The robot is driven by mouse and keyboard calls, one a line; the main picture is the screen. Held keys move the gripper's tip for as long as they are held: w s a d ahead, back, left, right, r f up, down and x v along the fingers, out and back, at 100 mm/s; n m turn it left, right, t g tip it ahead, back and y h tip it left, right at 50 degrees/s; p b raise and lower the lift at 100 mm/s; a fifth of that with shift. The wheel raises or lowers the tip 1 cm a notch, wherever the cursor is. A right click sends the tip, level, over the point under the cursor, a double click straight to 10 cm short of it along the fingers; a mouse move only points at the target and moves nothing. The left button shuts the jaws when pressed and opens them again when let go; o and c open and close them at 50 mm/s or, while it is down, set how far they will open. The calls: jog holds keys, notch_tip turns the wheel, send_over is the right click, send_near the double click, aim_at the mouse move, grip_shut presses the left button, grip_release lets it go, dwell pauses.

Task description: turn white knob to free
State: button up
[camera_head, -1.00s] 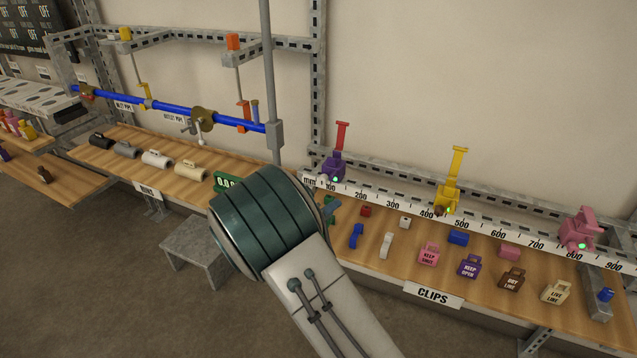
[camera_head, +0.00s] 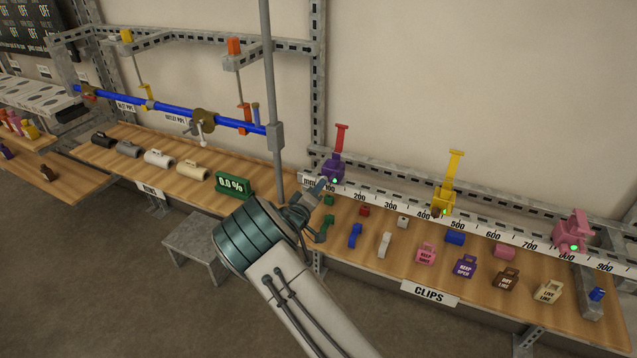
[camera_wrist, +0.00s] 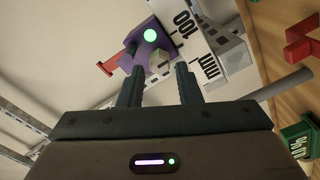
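The purple clamp (camera_head: 334,168) with a red lever (camera_head: 341,138) sits at the 100 end of the white ruler rail. It has a lit green light and also shows in the wrist view (camera_wrist: 146,36). A small whitish knob (camera_wrist: 158,59) sticks out of the clamp, just beyond and between my fingertips in the wrist view. My gripper (camera_wrist: 160,69) is open, with a finger on either side of the knob's line; contact cannot be told. In the head view my gripper (camera_head: 319,187) is just below left of the clamp and the knob is not clearly visible.
The ruler rail (camera_head: 390,205) also carries a yellow clamp (camera_head: 444,200) and a pink clamp (camera_head: 571,236) to the right. Several small coloured parts and tags lie on the wooden bench (camera_head: 420,285). A grey post (camera_head: 268,75) and green readout (camera_head: 234,184) stand close to my arm.

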jog(key=shift+x, duration=1.05)
grip_shut()
jog(key=shift+f, duration=0.1)
